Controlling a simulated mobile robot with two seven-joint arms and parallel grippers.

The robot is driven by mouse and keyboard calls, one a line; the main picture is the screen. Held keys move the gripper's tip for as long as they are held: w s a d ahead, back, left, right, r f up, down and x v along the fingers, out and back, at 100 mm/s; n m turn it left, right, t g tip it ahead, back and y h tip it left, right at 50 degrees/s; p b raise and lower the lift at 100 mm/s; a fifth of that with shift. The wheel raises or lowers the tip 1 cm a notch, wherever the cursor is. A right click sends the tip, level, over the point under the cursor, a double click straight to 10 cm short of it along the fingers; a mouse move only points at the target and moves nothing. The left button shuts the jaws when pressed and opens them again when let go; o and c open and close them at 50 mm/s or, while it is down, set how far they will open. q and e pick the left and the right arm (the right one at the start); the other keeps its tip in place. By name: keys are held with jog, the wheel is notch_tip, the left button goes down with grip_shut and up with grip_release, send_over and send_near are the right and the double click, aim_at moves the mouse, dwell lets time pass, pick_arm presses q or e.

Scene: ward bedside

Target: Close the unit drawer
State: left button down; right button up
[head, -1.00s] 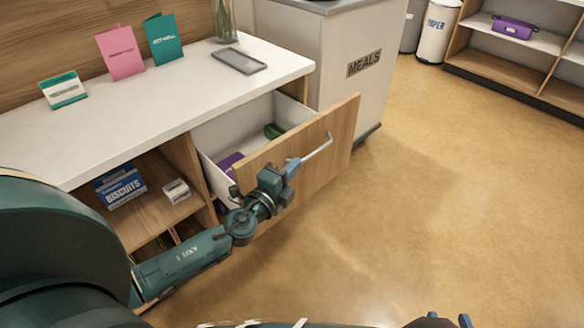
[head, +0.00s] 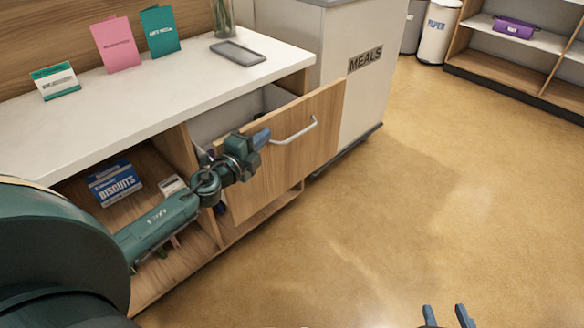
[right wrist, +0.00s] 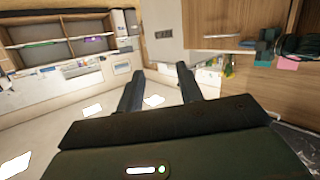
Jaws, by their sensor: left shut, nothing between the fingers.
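The unit drawer (head: 290,165) has a wooden front with a pale bar handle (head: 295,132). It stands partly open in the head view, with a strip of its inside showing behind the front; most of its contents are hidden. My left gripper (head: 262,138) is shut and empty at the drawer front, by the left end of the handle. I cannot tell whether it touches the front. My right gripper (head: 447,316) is at the bottom edge of the head view, well away from the drawer. Its fingers stand apart and empty in the right wrist view (right wrist: 160,85).
The white counter top (head: 130,105) holds cards, a grey tablet (head: 238,52) and a vase. A biscuits box (head: 114,182) sits on the open shelf left of the drawer. The meals cart (head: 355,90) stands right of the unit. The floor in front is clear.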

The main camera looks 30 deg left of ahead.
pick_arm(q)
jog(key=w+a+b, duration=0.3)
jog(key=a, duration=0.6)
jog(key=shift+w, duration=0.15)
pick_arm(e)
jog(key=shift+w+a+r+n+t+y, duration=0.1)
jog(key=shift+a+n+t+y, duration=0.25)
jog(key=shift+t+y, duration=0.3)
jog(key=shift+w+a+r+n+t+y, duration=0.1)
jog(key=shift+a+n+t+y, duration=0.15)
jog(key=shift+n+t+y, duration=0.35)
pick_arm(q)
jog(key=shift+d, duration=0.2)
pick_arm(e)
jog(key=shift+s+d+h, duration=0.1)
jog(key=shift+h, duration=0.15)
